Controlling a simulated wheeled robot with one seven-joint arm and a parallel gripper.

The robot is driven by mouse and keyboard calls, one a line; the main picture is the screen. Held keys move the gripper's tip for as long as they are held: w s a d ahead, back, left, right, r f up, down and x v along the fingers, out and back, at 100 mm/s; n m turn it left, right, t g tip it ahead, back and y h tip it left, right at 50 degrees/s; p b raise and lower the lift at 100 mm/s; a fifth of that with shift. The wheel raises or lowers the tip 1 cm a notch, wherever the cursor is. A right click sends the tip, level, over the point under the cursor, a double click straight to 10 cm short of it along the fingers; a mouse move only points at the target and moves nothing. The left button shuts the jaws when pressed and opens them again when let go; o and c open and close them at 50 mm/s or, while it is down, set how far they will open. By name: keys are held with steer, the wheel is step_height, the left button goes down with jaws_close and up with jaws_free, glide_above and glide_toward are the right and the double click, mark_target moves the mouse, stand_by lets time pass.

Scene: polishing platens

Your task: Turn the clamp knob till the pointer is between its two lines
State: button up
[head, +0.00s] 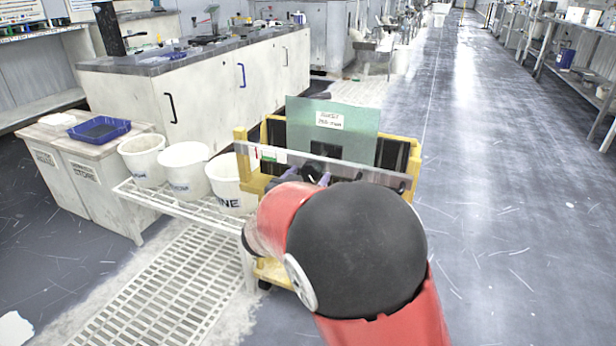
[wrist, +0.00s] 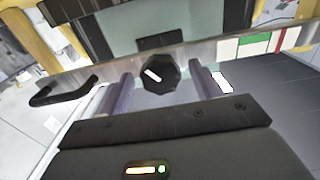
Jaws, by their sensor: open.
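The clamp knob (wrist: 160,74) is black and many-sided, with a short white pointer mark slanting across its face, in the middle of the wrist view. It sits at a clear and metallic bar (wrist: 235,52). My gripper (wrist: 163,70) is open, with one purple-grey finger on each side of the knob and a visible gap on both sides. The bar carries a white label with a green patch and a red line (wrist: 279,41), right of the knob. I cannot make out the pointer's two lines. In the head view my arm largely hides the gripper and knob.
The bar crosses the front of a yellow cart (head: 243,172) holding a green labelled plate (head: 355,133). A black handle (wrist: 62,92) juts from the bar left of the knob. White buckets (head: 184,171) stand on a wire rack at left. The right floor is clear.

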steer(key=shift+w, duration=0.2)
steer(key=shift+c, duration=0.2)
steer(key=c, duration=0.9)
steer(key=m+b, duration=0.3)
steer(key=shift+f, duration=0.15)
steer(key=shift+m+b, duration=1.7)
steer(key=shift+m, duration=0.2)
steer(key=shift+r, duration=0.2)
